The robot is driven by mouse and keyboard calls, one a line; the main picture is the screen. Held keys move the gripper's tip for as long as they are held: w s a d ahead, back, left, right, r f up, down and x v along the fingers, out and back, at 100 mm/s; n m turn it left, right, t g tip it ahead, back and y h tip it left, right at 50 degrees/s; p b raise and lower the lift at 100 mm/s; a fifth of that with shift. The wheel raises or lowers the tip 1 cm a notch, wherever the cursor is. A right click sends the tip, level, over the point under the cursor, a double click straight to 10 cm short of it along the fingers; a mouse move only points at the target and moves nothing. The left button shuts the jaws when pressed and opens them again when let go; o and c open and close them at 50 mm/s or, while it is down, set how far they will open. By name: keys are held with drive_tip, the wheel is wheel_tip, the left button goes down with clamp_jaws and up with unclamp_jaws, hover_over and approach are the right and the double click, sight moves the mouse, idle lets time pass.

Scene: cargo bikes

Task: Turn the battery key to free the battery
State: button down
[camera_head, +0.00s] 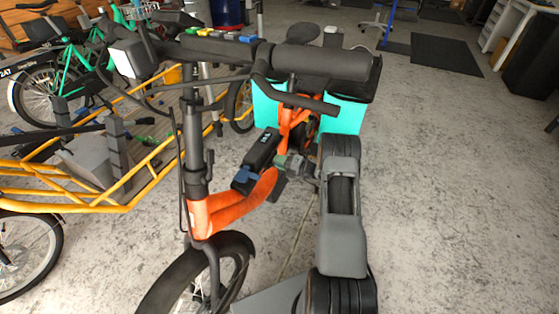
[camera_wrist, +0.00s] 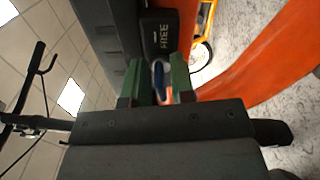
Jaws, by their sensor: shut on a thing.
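The orange cargo bike (camera_head: 235,200) stands in front of me with the black battery (camera_head: 262,150) on its sloping frame; a blue part shows at the battery's lower end. My gripper (camera_head: 285,163) is beside the battery on its right. In the wrist view my gripper (camera_wrist: 160,82) has its two green fingers on either side of a slim blue piece, which looks like the battery key (camera_wrist: 158,74), and is shut on it. A black panel with lettering that looks like FREE (camera_wrist: 163,35) lies just beyond the fingertips. The key's exact angle is hard to tell.
A yellow cargo bike (camera_head: 95,205) stands close on the left. The concrete floor (camera_head: 460,200) on the right is clear.

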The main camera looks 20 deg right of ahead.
drive_tip(key=shift+m, duration=0.9)
drive_tip(key=c, duration=1.2)
unclamp_jaws()
drive_tip(key=shift+c, duration=0.2)
drive_tip(key=shift+d, duration=0.1)
drive_tip(key=p+v, duration=0.2)
drive_tip(key=v, duration=1.1)
drive_tip(key=shift+s+d, duration=0.25)
drive_tip(key=shift+s, duration=0.05)
